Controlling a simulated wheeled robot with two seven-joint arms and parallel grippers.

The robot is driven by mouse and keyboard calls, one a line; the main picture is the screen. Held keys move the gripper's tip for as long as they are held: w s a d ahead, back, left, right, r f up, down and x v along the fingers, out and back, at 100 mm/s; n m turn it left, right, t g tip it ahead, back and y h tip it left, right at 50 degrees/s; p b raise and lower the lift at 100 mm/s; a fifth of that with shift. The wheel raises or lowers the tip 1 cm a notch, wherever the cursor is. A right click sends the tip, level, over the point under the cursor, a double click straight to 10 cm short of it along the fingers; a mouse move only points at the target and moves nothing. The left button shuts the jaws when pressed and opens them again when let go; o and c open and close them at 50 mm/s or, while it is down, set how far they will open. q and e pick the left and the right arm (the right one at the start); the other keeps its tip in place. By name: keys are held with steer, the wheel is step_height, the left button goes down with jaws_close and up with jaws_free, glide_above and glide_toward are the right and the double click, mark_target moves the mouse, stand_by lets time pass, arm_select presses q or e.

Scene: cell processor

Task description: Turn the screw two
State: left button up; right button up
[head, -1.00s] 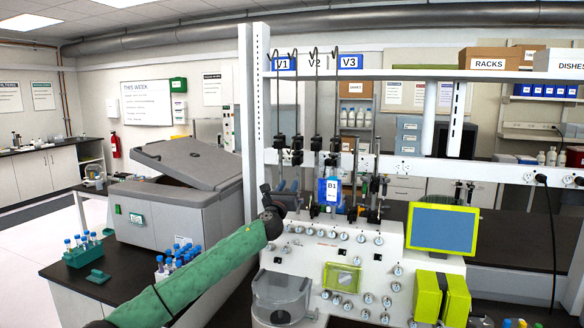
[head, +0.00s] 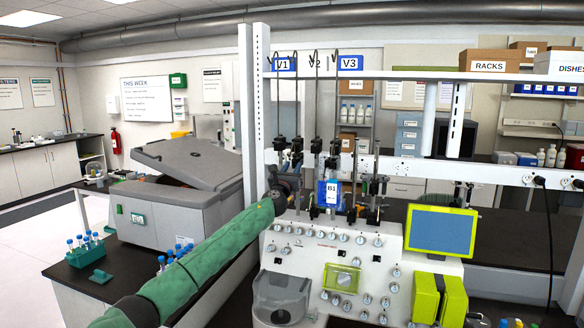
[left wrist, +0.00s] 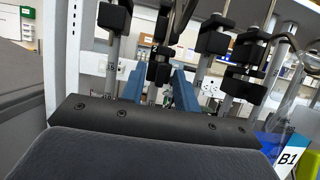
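The cell processor (head: 310,262) is a white machine with knobs, a yellow-framed screen and upright rods behind it. Black screw clamps sit on the rods below the labels V1 (head: 284,64), V2 (head: 315,63) and V3 (head: 350,63). Contact cannot be told. In the head view the left gripper (head: 288,178) is small and dark, among the rods left of the bag. My right gripper is out of view.
A blue bag labelled B1 (head: 332,190) hangs just right of my left gripper and also shows in the left wrist view (left wrist: 290,158). A grey centrifuge (head: 180,210) with raised lid stands left. A tube rack (head: 86,255) sits on the dark bench.

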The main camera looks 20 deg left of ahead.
arm_select(q)
jaws_close()
